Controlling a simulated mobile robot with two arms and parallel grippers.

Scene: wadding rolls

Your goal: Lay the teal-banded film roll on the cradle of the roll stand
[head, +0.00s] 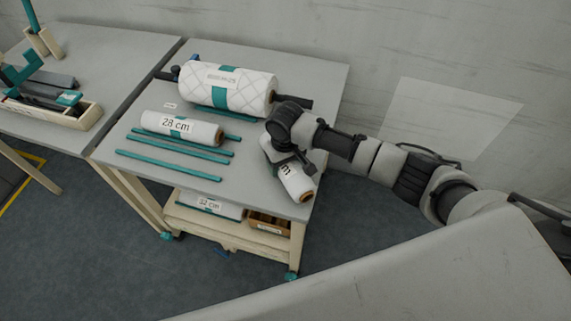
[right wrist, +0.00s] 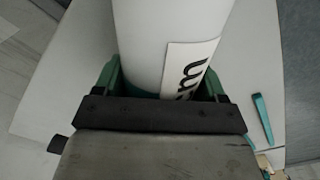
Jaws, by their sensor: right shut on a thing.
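My right gripper (head: 287,160) is shut on a white roll (head: 297,183) with a brown core end, at the right edge of the grey table. In the right wrist view the white roll (right wrist: 160,35) rises between the green fingers; a label with part of an "m" and a little teal at the jaws show. Another white roll (head: 182,128), labelled "28 cm" with a teal band, lies left of the gripper. I cannot make out for certain which part is the stand's cradle. My left gripper is not in view.
A large quilted roll (head: 228,90) with a teal band and dark bar ends lies at the table's back. Teal strips (head: 168,165) lie at the front left. A shelf below holds a "32 cm" roll (head: 208,203) and a box. A beige tray (head: 84,118) stands on the left table.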

